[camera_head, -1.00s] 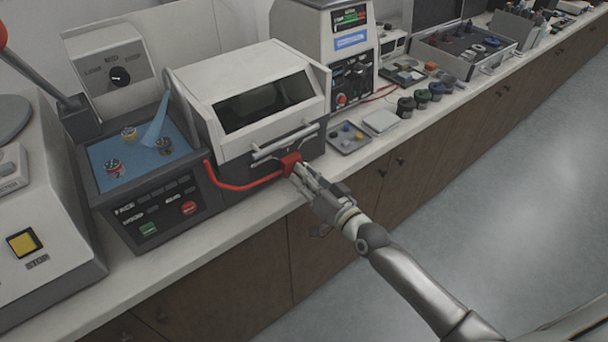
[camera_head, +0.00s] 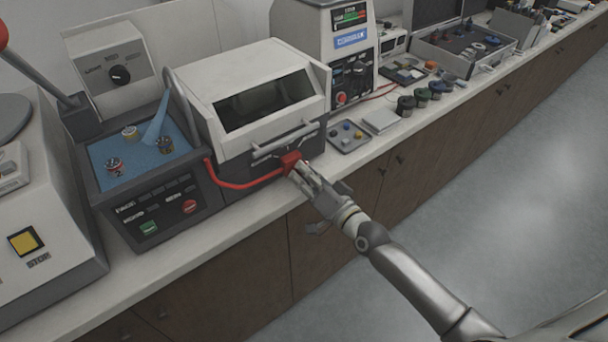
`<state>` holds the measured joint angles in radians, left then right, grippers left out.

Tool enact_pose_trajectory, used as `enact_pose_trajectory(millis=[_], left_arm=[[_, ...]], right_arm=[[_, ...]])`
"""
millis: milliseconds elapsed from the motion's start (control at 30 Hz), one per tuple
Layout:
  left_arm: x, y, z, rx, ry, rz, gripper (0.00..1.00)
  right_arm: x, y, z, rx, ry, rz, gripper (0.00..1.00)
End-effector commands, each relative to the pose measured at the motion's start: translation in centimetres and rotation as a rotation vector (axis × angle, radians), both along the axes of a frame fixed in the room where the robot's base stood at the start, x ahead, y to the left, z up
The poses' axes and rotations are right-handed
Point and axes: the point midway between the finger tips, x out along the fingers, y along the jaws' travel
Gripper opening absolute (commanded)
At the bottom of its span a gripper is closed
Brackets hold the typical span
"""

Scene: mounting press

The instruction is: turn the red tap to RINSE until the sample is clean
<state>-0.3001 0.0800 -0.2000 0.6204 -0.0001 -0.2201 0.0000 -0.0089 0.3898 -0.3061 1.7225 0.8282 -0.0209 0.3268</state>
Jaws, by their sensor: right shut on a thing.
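The red tap (camera_head: 250,184) is a long curved red lever running from the right rim of the blue basin (camera_head: 120,178) to a block-like red end (camera_head: 290,161) in front of the white hooded machine. My right gripper (camera_head: 298,170) is shut on that red end, its arm reaching in from the lower right. A pale blue stream (camera_head: 157,120) falls from a grey curved spout into the basin. Several small round samples, such as one with a red rim (camera_head: 114,164), stand in the basin. I cannot tell whether they are clean. The RINSE mark is not readable. My left gripper is out of view.
A control panel with a green button (camera_head: 149,228) and red button (camera_head: 190,207) sits below the basin. The hooded machine (camera_head: 250,85) has a grey bar handle close to my right gripper. A small tray (camera_head: 347,136) lies to the right. The floor in front is clear.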

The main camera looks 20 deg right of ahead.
Motion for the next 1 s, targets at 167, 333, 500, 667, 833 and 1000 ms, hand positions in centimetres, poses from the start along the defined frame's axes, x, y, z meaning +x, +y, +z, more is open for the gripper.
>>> enact_pose_trajectory(millis=[167,333,500,667,833,1000], left_arm=[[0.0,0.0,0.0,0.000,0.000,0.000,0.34],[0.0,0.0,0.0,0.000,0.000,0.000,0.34],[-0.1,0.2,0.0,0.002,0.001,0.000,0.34],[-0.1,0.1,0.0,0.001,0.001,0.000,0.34],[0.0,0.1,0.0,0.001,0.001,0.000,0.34],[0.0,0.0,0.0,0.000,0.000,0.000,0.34]], right_arm=[[0.1,-0.1,0.2,-0.001,-0.004,-0.002,0.32],[0.0,-0.1,0.1,-0.001,-0.003,-0.001,0.37],[0.0,-0.1,0.0,-0.002,-0.001,-0.001,0.37],[-1.0,-0.4,0.0,-0.003,0.000,-0.001,0.37],[-3.8,-1.4,-0.1,-0.004,0.002,0.001,0.37],[-7.0,-2.6,-0.1,-0.005,0.001,0.000,0.37]])
